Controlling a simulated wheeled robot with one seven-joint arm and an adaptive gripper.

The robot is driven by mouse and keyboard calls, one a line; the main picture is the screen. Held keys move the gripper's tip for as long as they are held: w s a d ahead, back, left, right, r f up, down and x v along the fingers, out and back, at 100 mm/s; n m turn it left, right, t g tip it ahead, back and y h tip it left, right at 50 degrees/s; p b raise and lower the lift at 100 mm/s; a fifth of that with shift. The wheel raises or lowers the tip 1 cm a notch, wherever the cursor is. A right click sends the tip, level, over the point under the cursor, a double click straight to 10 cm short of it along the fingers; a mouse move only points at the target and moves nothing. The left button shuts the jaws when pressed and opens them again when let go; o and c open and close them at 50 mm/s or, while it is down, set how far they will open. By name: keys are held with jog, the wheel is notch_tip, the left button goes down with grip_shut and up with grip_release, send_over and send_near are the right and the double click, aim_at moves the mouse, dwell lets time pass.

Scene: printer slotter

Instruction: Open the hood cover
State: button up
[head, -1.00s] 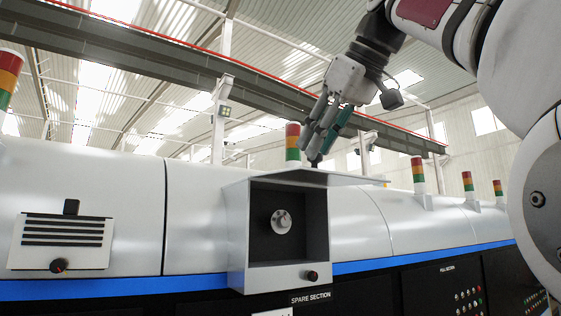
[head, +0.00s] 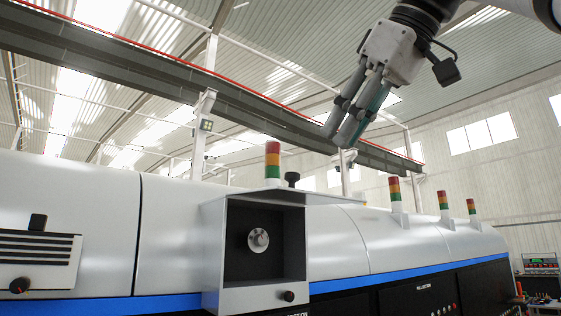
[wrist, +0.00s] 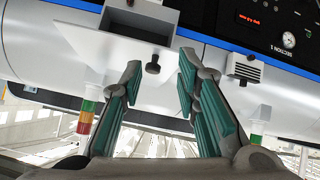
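The spare section box (head: 212,250) stands out from the front of the long white machine. Its hood cover (head: 325,199) is raised and lies about level over the box top, so the dark inside with a round metal fitting (head: 258,240) shows. A black knob (head: 292,180) stands up on the cover. My gripper (head: 338,138) is above and to the right of the knob, apart from it. In the wrist view the gripper (wrist: 160,66) has its fingers spread with nothing between them; the cover (wrist: 105,45) and its knob (wrist: 152,64) show beyond the fingertips.
A signal light (head: 272,162) stands just behind the box, and several more stand along the machine to the right. A vented cover (head: 38,258) with a black knob is at left. A cluttered bench (head: 540,285) is at far right. The air around my gripper is clear.

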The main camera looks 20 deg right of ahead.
jog(key=shift+s+d, duration=0.15)
jog(key=shift+s, duration=0.4)
jog(key=shift+s+d, duration=0.15)
jog(key=shift+s, duration=0.4)
jog(key=w+a+f+m+g+b, duration=0.15)
jog(key=w+f, duration=0.35)
jog(key=f, duration=0.6)
jog(key=w+f+m+g+b, duration=0.15)
jog(key=w+f, duration=0.25)
jog(key=f, duration=0.7)
jog(key=s+a+f+m+h+b, duration=0.1)
jog(key=a+f+b, duration=0.1)
jog(key=f, duration=1.4)
jog(key=s+a+f+m+g+h+b, duration=0.1)
jog(key=a+f+b, duration=0.1)
jog(key=f, duration=1.5)
jog(key=shift+s+a+m, duration=0.25)
jog(key=shift+s+m, duration=0.05)
jog(key=shift+m, duration=0.1)
